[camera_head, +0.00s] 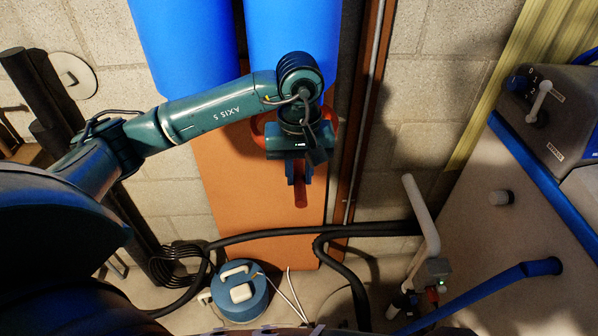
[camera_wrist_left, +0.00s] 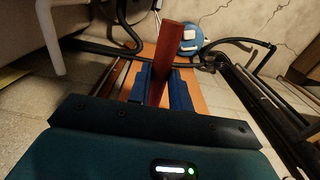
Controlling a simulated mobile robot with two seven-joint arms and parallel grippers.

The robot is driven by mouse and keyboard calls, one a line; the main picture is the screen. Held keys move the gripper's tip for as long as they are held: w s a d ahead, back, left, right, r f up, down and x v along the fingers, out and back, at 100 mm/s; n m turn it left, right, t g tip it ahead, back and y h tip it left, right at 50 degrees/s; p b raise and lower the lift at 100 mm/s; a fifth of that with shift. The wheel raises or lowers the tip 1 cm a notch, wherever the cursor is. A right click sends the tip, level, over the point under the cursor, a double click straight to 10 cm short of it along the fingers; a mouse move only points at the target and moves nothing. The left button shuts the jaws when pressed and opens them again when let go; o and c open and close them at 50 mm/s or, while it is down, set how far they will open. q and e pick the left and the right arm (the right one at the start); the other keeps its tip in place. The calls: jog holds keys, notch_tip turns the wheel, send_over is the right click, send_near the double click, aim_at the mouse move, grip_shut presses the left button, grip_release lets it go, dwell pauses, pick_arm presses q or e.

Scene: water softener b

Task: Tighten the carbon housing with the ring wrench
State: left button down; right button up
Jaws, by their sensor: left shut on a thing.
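Two blue cylindrical housings hang side by side at the top of the head view, a left one (camera_head: 185,45) and a right one (camera_head: 292,35). No label shows which is the carbon housing. My left gripper (camera_head: 299,178) is below the right one, shut on the red handle of the ring wrench (camera_head: 301,196). Red-orange curved parts of the wrench show on both sides of my wrist, near the right housing's lower end. My wrist hides whether the ring encircles it. In the left wrist view the red handle (camera_wrist_left: 168,60) stands between the blue fingers (camera_wrist_left: 161,92). My right gripper is not in view.
An orange board (camera_head: 240,200) is behind the gripper, with a brown post and pipe on its right. Black hoses (camera_head: 290,232) cross below. A blue round canister (camera_head: 240,293) is on the floor. A beige cabinet with a control head (camera_head: 555,110) stands right.

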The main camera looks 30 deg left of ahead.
pick_arm(q)
jog(key=shift+r+p, duration=1.5)
jog(key=shift+r, duration=1.3)
jog(key=shift+f+b, duration=0.1)
jog(key=shift+b, duration=0.25)
jog(key=shift+r+p, duration=0.7)
jog(key=shift+r, duration=1)
jog(key=shift+b, duration=0.35)
